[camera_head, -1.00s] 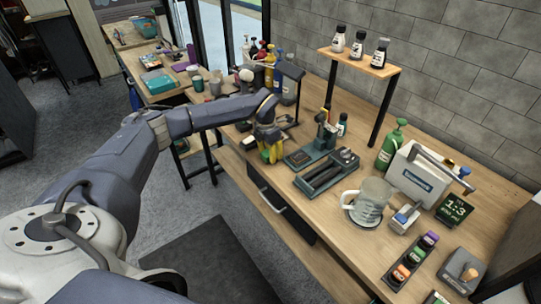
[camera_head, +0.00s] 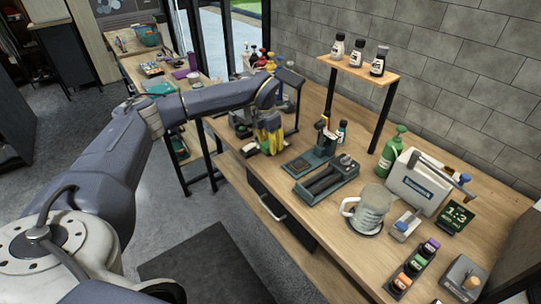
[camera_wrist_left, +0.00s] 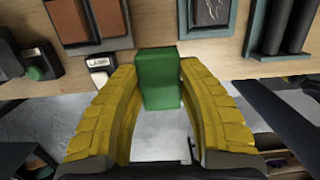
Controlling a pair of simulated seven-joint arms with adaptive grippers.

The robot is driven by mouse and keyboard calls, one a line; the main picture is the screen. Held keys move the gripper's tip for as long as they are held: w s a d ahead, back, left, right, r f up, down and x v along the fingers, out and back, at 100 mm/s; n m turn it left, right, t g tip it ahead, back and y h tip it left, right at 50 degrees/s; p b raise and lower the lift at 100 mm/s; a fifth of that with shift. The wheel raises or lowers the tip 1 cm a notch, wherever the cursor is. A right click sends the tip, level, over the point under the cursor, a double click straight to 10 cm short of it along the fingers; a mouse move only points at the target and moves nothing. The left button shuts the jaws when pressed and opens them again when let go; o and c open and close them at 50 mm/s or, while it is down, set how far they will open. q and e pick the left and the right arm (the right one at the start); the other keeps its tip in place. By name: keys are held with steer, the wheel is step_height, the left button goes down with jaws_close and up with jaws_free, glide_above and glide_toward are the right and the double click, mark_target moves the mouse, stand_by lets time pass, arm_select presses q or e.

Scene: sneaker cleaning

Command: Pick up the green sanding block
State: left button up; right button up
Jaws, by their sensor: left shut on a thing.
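The green sanding block (camera_wrist_left: 160,85) stands between the yellow fingers of my left gripper (camera_wrist_left: 158,72) in the left wrist view. The fingers are shut on its two sides. In the head view my left gripper (camera_head: 270,138) is over the front part of the workbench, left of the dark tool trays. I cannot make out the block clearly there, as the fingers cover it. How far the block is from the bench top is hard to tell. My right gripper is not in view.
The wooden workbench (camera_head: 336,228) carries a dark tray (camera_head: 327,178), a glass pitcher (camera_head: 372,207), a green spray bottle (camera_head: 391,152) and a white case (camera_head: 416,183). A raised wooden shelf (camera_head: 358,69) holds small bottles.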

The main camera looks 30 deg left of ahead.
arm_select(q)
step_height(320, 180, up, 12)
stand_by(0.4)
